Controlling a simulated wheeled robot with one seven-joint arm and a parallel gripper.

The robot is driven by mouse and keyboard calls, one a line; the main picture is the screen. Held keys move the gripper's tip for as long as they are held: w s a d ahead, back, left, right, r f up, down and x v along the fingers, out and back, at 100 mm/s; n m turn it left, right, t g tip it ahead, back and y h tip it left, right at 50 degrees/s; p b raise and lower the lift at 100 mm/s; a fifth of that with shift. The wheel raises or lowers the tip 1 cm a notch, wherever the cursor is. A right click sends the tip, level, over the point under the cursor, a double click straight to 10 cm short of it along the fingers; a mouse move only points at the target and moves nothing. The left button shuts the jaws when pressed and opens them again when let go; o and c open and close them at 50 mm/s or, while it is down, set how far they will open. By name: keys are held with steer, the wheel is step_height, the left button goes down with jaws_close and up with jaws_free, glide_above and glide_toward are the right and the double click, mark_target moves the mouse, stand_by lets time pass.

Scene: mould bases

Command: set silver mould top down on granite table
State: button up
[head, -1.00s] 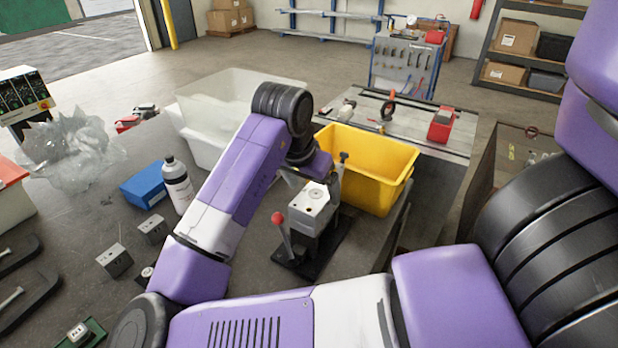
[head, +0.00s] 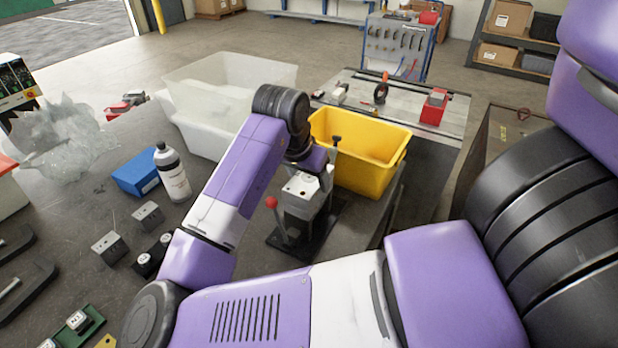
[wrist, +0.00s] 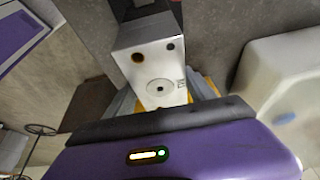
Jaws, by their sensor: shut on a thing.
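The silver mould top (wrist: 150,62), a block with a round port and dark holes in its face, fills the middle of the wrist view. My gripper (wrist: 163,92) is shut on it, with grey fingers at its sides. In the head view the silver block (head: 303,187) shows below my wrist, just above or in front of a black-based press (head: 292,238) with a red-knobbed lever. I cannot tell whether they touch. My fingers are mostly hidden there. A grey-topped table (head: 455,122), perhaps the granite one, stands at the back right.
A yellow bin (head: 365,170) and a white tub (head: 195,138) stand close behind my gripper. A red block (head: 434,106) and tools occupy the back table.

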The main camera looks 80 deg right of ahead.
mark_target(309, 177)
jaws_close()
steer(key=shift+r, duration=0.1)
steer(key=shift+r, duration=0.15)
steer(key=shift+r+p, duration=1.8)
steer(key=shift+r, duration=0.05)
